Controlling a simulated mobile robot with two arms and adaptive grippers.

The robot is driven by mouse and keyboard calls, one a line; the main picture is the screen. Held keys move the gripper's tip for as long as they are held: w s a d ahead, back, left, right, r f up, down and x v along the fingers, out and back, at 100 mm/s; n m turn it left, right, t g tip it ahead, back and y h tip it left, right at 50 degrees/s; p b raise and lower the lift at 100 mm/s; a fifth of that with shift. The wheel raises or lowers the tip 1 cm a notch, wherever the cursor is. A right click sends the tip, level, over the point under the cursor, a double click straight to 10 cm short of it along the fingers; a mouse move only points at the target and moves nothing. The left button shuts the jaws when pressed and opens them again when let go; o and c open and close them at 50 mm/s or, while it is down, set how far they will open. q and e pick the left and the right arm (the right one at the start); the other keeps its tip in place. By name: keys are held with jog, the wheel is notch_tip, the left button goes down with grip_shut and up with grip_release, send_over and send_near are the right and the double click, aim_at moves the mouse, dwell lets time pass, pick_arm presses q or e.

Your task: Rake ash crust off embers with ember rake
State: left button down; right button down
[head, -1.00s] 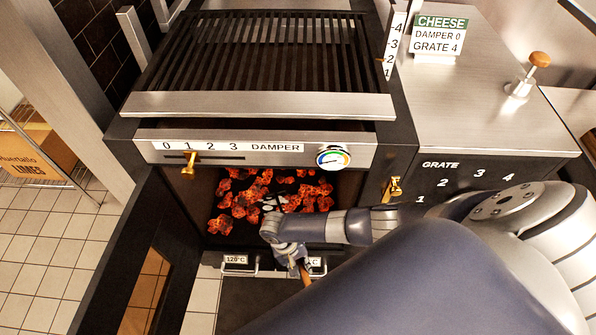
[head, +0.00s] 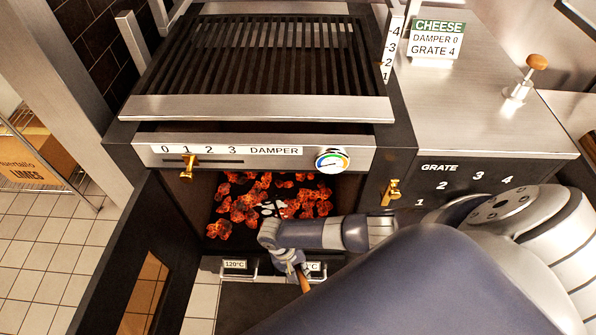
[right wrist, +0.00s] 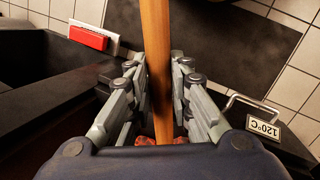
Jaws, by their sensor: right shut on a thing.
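My right gripper (head: 298,270) is at the open mouth of the firebox, in front of the glowing embers (head: 238,212). In the right wrist view its fingers (right wrist: 158,78) are shut on the wooden handle (right wrist: 157,35) of the ember rake. A short piece of the handle (head: 304,283) shows below the gripper in the head view. My left gripper is not in view.
The firebox door (head: 125,250) stands open at the left. A grill grate (head: 265,55) and a damper panel (head: 200,151) are above the embers. Drawer handles with temperature labels (head: 235,264) sit below. A brass grate lever (head: 391,192) is at the right.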

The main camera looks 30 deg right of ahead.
jog(key=shift+s+a+p, duration=0.65)
jog(key=shift+s+p, duration=0.05)
jog(key=shift+s, duration=0.25)
jog(key=s+a+p, duration=0.4)
jog(key=s+a, duration=0.3)
jog(key=s, duration=0.3)
jog(key=shift+s+a+f, duration=0.15)
jog(key=shift+s+f, duration=0.05)
jog(key=shift+s, duration=0.1)
dwell(0.3)
jog(key=shift+p, duration=0.35)
jog(key=w+d+r, duration=0.1)
jog(key=w+d, duration=0.1)
jog(key=w, duration=0.2)
jog(key=w+d+r, duration=0.1)
jog(key=w+d, duration=0.2)
jog(key=w, duration=0.1)
jog(key=w+d, duration=0.3)
jog(key=shift+w+r, duration=0.4)
jog(key=shift+w+d+r, duration=0.1)
jog(key=shift+w+d, duration=0.2)
jog(key=shift+w, duration=0.05)
dwell(0.3)
